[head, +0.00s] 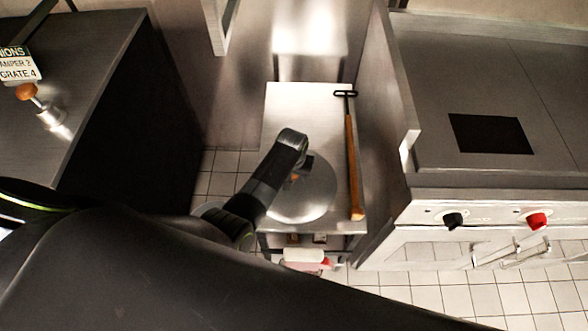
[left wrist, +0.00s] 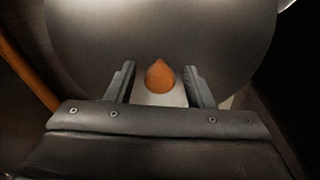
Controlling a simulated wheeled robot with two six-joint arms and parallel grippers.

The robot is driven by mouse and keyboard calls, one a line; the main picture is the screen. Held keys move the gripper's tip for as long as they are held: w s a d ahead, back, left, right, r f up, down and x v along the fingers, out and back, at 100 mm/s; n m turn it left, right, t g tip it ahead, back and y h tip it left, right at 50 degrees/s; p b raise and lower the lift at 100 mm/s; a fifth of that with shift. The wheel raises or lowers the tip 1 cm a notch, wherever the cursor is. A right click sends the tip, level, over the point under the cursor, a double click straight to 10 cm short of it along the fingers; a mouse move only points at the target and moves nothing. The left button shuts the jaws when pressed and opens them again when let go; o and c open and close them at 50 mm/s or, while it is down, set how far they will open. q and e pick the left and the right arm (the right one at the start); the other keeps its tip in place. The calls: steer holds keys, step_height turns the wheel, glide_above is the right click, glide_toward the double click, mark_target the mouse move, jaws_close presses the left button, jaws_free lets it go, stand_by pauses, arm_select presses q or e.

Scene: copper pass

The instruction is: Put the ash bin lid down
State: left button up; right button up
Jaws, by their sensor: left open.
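The ash bin lid (head: 316,200) is a round grey metal disc with a small orange-brown knob. It appears to lie flat on the narrow steel counter (head: 290,110), near its left edge. My left gripper (head: 296,176) is over the lid at the knob and hides part of it. In the left wrist view the knob (left wrist: 160,77) sits between the two fingers (left wrist: 160,85), which are open with a gap on each side. The lid (left wrist: 100,35) fills the background behind it. My right gripper is out of view.
A long tool with a wooden handle (head: 354,175) lies along the counter's right side. A stove with a black knob (head: 453,220) and red knob (head: 537,220) stands right. A dark cabinet (head: 90,90) with a sign (head: 18,65) stands left. Tiled floor shows between.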

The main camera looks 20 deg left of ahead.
arm_select(q)
step_height(320, 180, up, 12)
steer(key=s+p, duration=0.1)
steer(key=shift+s, duration=0.2)
stand_by(0.7)
